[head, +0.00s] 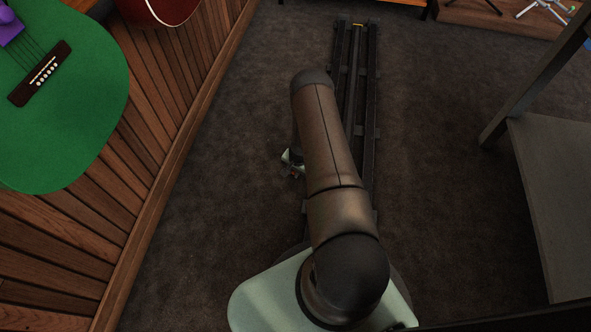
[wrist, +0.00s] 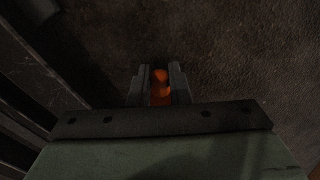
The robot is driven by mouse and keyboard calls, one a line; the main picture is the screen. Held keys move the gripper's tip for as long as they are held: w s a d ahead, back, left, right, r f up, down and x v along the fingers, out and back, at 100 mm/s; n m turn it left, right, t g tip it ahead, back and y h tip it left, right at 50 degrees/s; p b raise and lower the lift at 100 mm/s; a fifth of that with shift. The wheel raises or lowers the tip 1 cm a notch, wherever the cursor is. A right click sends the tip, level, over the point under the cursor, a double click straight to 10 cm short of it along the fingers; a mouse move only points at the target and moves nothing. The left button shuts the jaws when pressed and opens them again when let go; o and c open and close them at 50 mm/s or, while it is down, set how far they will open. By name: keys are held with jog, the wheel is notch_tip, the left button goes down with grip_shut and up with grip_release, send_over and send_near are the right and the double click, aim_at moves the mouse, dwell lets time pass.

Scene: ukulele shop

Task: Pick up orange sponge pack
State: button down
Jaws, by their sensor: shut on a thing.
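The orange sponge pack (wrist: 160,92) shows in the wrist view as an orange shape between the two fingers. My gripper (wrist: 160,78) is shut on it, with a finger on each side. The pack's lower part is hidden by the gripper body. In the head view only a small part of the gripper end shows, left of my arm, and I cannot make out the pack there. Dark floor shows beyond the fingertips in the wrist view.
A dark rail (head: 355,80) runs along the carpet (head: 240,120). A wood-panelled wall (head: 150,130) with a green ukulele (head: 70,110) stands at left. A grey table or shelf (head: 555,180) stands at right. Carpet is clear on both sides of the rail.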

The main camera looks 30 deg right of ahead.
notch_tip(320, 180, up, 3)
jog(key=shift+f+p, duration=0.1)
jog(key=shift+p, duration=0.55)
jog(key=s+a+r+p, duration=0.3)
jog(key=s+r+p, duration=0.3)
jog(key=s+r, duration=0.4)
jog(key=s, duration=0.3)
jog(key=shift+s+a, duration=0.2)
jog(key=shift+s, duration=0.1)
jog(key=shift+r, duration=0.1)
